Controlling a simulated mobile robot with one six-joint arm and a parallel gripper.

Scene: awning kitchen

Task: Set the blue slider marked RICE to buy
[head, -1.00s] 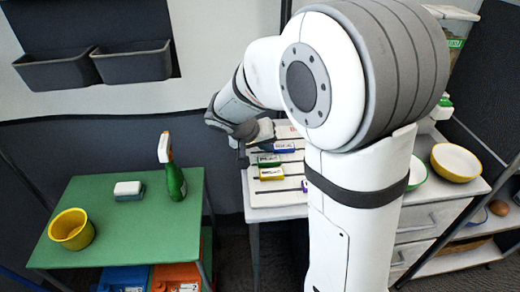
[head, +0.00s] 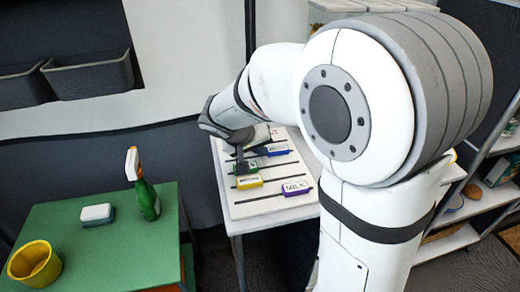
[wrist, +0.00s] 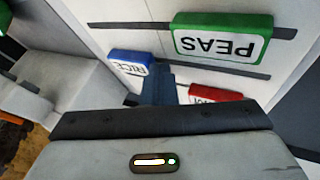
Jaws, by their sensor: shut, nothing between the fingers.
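The blue slider marked RICE (wrist: 130,66) is at the left of the wrist view, its lettering upside down, sitting on a dark track line of the white board. A blue slider (head: 277,149) also shows on the slatted board (head: 262,207) in the head view. My gripper (wrist: 158,86) is shut and empty. Its dark fingers reach down to the board close beside the RICE slider; I cannot tell whether they touch it. In the head view my gripper (head: 243,160) is over the board's left side, left of the blue slider. No buy marking is readable.
The green PEAS slider (wrist: 222,38) is right of RICE, and a red slider (wrist: 208,94) is partly hidden by my gripper. Yellow (head: 249,181) and purple MILK (head: 296,187) sliders lie nearer. A green table (head: 115,245) with a spray bottle (head: 145,195) stands left.

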